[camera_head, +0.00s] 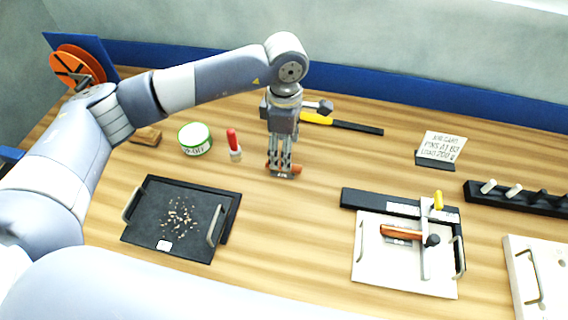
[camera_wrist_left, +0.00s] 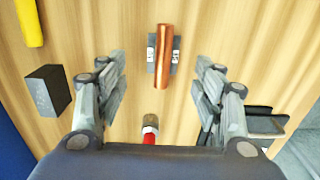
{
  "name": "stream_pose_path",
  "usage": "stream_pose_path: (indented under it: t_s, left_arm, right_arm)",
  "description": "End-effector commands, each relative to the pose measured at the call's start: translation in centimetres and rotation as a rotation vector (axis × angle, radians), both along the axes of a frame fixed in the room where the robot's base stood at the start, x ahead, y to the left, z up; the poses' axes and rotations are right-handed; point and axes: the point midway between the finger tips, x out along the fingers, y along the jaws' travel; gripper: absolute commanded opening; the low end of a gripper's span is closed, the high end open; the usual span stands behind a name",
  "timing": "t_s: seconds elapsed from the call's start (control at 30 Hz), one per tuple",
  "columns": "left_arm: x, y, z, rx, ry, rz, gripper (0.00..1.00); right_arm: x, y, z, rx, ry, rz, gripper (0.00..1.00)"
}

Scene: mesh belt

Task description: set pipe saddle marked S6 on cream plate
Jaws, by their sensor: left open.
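A pipe saddle (camera_head: 294,170) with a short copper pipe lies on the wooden table; it also shows in the left wrist view (camera_wrist_left: 165,58), a grey block with white labels too small to read surely. My left gripper (camera_head: 283,164) points down over it, fingers open; in the wrist view the gripper (camera_wrist_left: 161,88) has the saddle ahead, between its finger lines and not gripped. A cream plate (camera_head: 375,268) with handles lies at right; a copper pipe piece (camera_head: 400,231) and a grey bar clamp are on it. Another cream plate (camera_head: 522,290) is cut off at far right. My right gripper is not in view.
A black tray (camera_head: 143,228) with scattered bits lies at left. A red-handled tool (camera_head: 233,142), a green-white tin (camera_head: 195,139) and a yellow-black hammer (camera_head: 345,125) surround the gripper. A sign (camera_head: 442,147) and a black peg rack (camera_head: 510,199) stand at right. The table between saddle and plate is clear.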

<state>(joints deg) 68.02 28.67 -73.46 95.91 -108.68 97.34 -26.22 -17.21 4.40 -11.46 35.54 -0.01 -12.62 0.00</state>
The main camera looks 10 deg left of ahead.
Motion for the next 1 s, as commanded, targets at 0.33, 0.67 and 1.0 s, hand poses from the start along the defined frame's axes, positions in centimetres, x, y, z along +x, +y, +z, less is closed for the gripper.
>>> stream_pose_path:
  t_s: [0.33,0.67,1.0]
  left_arm:
    - [-0.5,-1.0,-3.1,-0.001,0.004,-0.004,0.62]
    - [-0.4,-1.1,-5.9,-0.002,-0.001,-0.004,0.62]
    - [-0.4,-1.1,-5.9,-0.002,-0.001,-0.004,0.12]
  right_arm:
    - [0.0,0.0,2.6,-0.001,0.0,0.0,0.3]
    - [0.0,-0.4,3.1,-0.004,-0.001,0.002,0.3]
    - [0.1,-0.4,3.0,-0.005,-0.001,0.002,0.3]
